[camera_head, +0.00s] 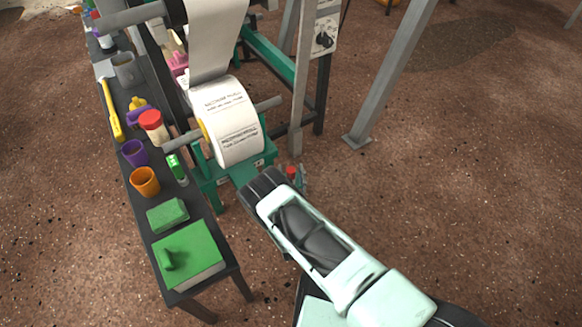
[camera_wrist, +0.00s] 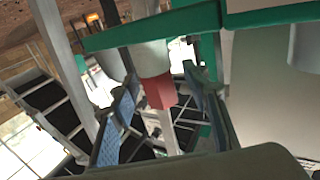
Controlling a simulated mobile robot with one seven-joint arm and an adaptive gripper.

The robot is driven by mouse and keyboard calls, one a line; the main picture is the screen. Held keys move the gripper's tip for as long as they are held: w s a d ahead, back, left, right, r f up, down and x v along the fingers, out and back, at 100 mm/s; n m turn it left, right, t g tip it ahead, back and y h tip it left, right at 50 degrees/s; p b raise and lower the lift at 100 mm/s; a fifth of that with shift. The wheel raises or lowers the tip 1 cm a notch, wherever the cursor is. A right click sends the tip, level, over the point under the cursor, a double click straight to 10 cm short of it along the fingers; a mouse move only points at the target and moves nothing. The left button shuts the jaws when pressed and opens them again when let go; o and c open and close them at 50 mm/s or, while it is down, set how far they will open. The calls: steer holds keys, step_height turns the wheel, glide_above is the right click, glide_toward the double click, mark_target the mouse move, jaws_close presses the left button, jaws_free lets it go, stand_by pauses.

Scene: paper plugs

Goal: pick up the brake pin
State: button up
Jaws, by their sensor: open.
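A small red piece (camera_head: 291,172), which looks like the brake pin, shows beside the green machine frame, just past the end of my arm. In the wrist view the red piece (camera_wrist: 160,91) hangs below a pale grey cylinder (camera_wrist: 153,60). My gripper (camera_wrist: 164,82) is open, with one blue-grey padded finger on each side of the red piece in that picture. I see no finger clearly closed on it; whether either touches it I cannot tell. In the head view my arm's end hides part of the area and most of the gripper.
The green machine frame (camera_wrist: 150,33) crosses close above the fingers. A printed paper roll (camera_head: 233,125) sits on the machine. A narrow dark bench (camera_head: 200,213) at left carries cups, a green box (camera_head: 190,254) and tools. The brown floor at right is mostly clear.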

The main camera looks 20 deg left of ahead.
jaws_close()
stand_by(0.4)
